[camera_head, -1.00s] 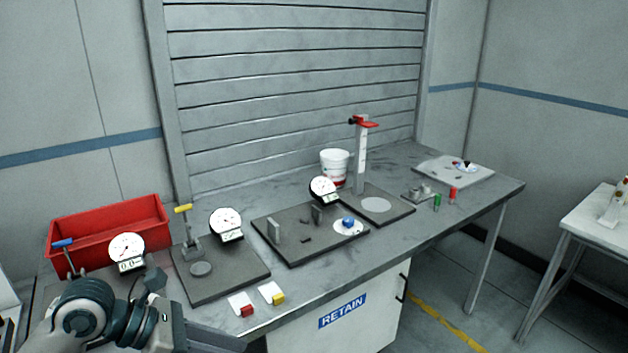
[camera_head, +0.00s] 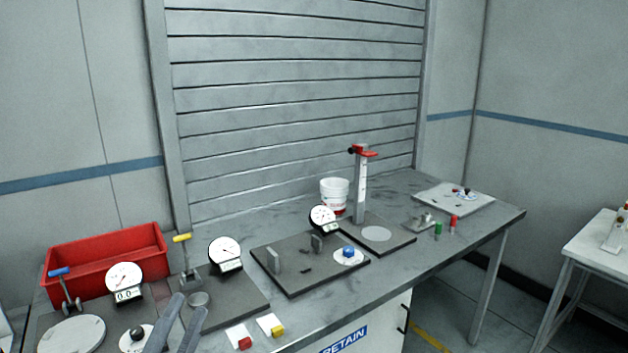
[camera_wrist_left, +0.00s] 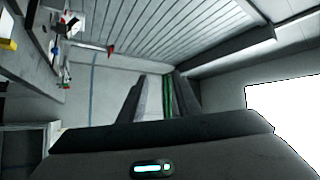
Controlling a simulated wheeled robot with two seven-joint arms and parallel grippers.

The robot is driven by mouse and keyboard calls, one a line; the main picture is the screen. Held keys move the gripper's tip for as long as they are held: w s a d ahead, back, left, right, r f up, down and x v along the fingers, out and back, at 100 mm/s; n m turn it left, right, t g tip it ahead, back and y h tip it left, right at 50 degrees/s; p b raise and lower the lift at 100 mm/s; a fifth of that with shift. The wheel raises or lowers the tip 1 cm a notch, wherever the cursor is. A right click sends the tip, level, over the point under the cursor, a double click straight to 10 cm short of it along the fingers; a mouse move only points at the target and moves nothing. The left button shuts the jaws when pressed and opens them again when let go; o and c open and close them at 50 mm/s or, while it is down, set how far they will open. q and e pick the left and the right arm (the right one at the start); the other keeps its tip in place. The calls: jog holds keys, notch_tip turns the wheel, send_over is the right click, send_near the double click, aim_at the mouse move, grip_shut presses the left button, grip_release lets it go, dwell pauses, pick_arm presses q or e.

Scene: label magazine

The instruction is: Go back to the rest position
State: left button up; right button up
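My left gripper (camera_head: 191,303) is at the bottom of the head view, its two grey fingers pointing up and apart with nothing between them. It shows in front of the left gauge plates on the bench. In the left wrist view the fingers (camera_wrist_left: 160,85) are also apart and empty, with the wall behind them. My right gripper is in neither view.
The grey bench (camera_head: 400,268) carries gauge stations with dials, a red bin (camera_head: 108,258), a white bucket (camera_head: 334,196) and a height stand (camera_head: 361,185). Small red and yellow blocks lie near the front edge. A white table (camera_head: 590,255) stands at the right.

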pick_arm(q)
jog(key=s+a+f+n+g+y, duration=0.2)
jog(key=f+n+g+y, duration=0.15)
jog(key=f, duration=0.45)
jog(key=s+a+f+n+g+y, duration=0.2)
jog(key=f+n+g, duration=0.15)
jog(key=f, duration=0.45)
jog(key=s+a+f+n+g+y, duration=0.2)
jog(key=a+f+n+g, duration=0.15)
jog(key=f, duration=0.45)
jog(key=s+d+f+n+g+h, duration=0.1)
jog(key=s+d+f+g, duration=0.25)
jog(key=s+f, duration=0.55)
jog(key=s+d+f+n+g+h, duration=0.1)
jog(key=s+d+f+n+g, duration=0.15)
jog(key=s+f+g, duration=0.6)
jog(key=s+f+m+t, duration=0.1)
jog(key=s+f, duration=0.1)
jog(key=f, duration=1.1)
jog(key=s+f+t, duration=0.1)
jog(key=s+f, duration=0.1)
jog(key=f, duration=1.2)
jog(key=s+a+f+g, duration=0.1)
jog(key=s+a+f, duration=0.2)
jog(key=s+f, duration=1.3)
jog(key=shift+s+f, duration=0.15)
jog(key=shift+s, duration=0.85)
